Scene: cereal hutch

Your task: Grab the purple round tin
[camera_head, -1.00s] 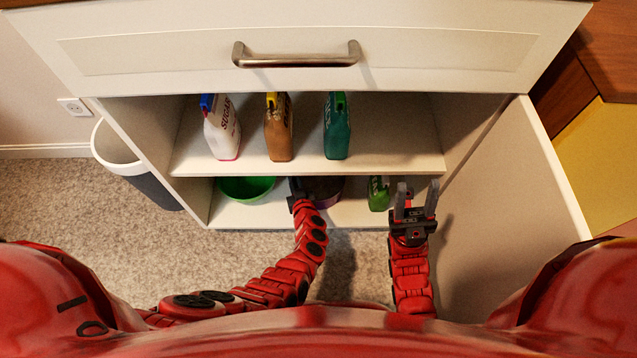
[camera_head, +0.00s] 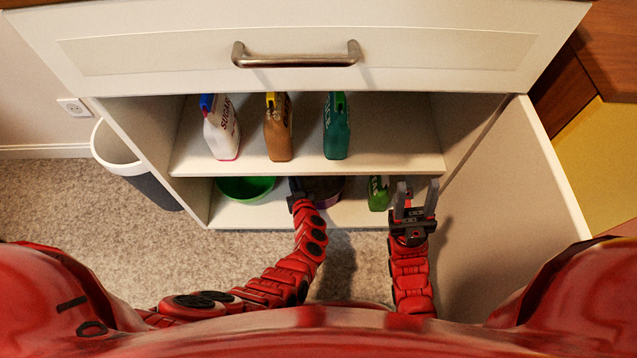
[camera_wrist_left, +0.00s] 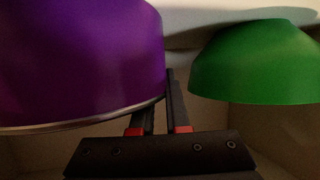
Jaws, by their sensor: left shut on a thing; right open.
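The purple round tin (camera_head: 329,201) stands on the lower shelf of the cabinet, mostly hidden under the upper shelf and behind my left gripper. It fills the left of the left wrist view (camera_wrist_left: 80,60), with a pale metal edge. My left gripper (camera_head: 297,186) reaches in at the tin's left side. In the left wrist view its fingers (camera_wrist_left: 160,112) are shut on the tin's wall; one finger is partly hidden by the tin. My right gripper (camera_head: 415,196) is open and empty at the front of the lower shelf, right of the tin.
A green bowl (camera_head: 246,189) sits left of the tin, and a green carton (camera_head: 378,194) right of it, close to my right gripper. Several cartons stand on the upper shelf (camera_head: 390,163). The open cabinet door (camera_head: 515,200) bounds the right side.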

